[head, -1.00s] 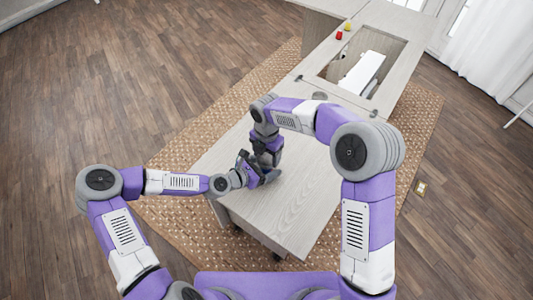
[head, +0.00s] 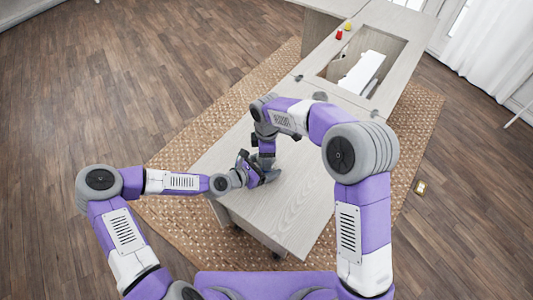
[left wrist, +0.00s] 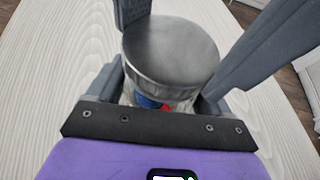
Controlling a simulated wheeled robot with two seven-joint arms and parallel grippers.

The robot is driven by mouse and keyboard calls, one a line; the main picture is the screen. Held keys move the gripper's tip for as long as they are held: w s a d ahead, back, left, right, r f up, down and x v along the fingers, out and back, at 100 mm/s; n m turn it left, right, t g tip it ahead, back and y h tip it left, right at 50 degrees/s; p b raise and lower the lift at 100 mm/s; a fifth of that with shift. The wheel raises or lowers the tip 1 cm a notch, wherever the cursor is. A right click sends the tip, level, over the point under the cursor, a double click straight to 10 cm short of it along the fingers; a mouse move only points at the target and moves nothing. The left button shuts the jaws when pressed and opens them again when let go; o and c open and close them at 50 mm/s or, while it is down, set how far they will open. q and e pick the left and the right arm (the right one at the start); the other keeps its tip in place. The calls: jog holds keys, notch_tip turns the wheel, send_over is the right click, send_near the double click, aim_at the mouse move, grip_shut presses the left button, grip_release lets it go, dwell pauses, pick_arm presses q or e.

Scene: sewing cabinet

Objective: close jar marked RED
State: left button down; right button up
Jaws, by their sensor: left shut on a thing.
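A jar with a round, flat metal lid (left wrist: 170,50) stands in the left wrist view. The lid sits over its mouth, and I cannot tell how tight it is. Below the rim I see bits of blue and red (left wrist: 167,107); no readable label shows. My left gripper (head: 256,172) is shut on the jar, with one finger on each side below the lid, low over the table. My right gripper (head: 266,157) points down above the same spot. Its two dark grey fingers show spread on either side of the lid in the left wrist view, apart from it. In the head view the arms hide the jar.
The pale wood table (head: 288,205) is clear toward its front and right. Further back a cabinet opening holds a white sewing machine (head: 362,72). A red item (head: 339,36) and a yellow item (head: 348,26) stand on its far left edge. A woven rug (head: 170,207) lies below.

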jog(key=o, duration=1.2)
jog(key=shift+c, duration=0.2)
jog(key=shift+r, duration=2.3)
jog(key=shift+c, duration=0.2)
